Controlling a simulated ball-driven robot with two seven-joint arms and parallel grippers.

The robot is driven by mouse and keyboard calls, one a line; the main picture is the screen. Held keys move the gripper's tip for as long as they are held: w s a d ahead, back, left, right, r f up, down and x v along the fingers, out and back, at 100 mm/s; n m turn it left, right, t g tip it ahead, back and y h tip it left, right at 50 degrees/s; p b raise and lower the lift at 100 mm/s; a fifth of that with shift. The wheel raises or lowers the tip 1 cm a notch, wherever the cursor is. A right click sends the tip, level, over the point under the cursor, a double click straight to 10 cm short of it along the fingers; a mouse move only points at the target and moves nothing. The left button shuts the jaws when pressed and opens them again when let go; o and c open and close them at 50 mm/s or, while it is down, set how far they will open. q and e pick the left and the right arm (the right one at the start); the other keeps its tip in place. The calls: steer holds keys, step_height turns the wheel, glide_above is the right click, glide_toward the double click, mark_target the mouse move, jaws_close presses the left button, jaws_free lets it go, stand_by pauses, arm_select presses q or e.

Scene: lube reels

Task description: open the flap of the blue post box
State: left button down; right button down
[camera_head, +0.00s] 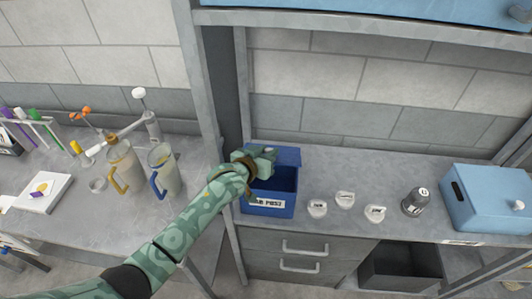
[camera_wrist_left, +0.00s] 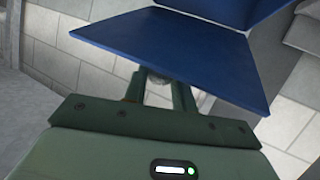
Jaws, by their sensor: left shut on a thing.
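The blue post box (camera_head: 283,211) stands on the grey bench in the head view, with a white label on its front and its dark inside showing. Its flap (camera_head: 289,156) is raised at the back. My left gripper (camera_head: 264,160) is at the flap's left part and partly covers it. In the left wrist view, the blue flap (camera_wrist_left: 190,45) spans the space ahead of my left gripper (camera_wrist_left: 160,88). Its fingers are shut on a small grey knob (camera_wrist_left: 157,77) at the flap, partly hidden. My right gripper is not in view.
Several small white labelled pieces (camera_head: 345,199), a dark grey bottle (camera_head: 417,201) and a light blue box (camera_head: 487,203) stand to the right. Two jugs (camera_head: 163,170) stand left of my arm. A grey upright post (camera_head: 215,95) rises close behind the left arm.

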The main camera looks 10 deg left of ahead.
arm_select(q)
steer(key=shift+w+r+p, duration=0.3)
steer(key=shift+w+r, duration=0.25)
steer(key=shift+r, duration=0.2)
steer(key=c, duration=1.2)
jaws_free()
steer(key=shift+o, duration=0.2)
steer(key=shift+w+f, duration=0.1)
steer(key=shift+s+a, duration=0.1)
steer(key=shift+s, duration=0.15)
steer(key=v, duration=1.6)
steer(key=shift+p, duration=0.4)
steer(key=shift+w, duration=0.1)
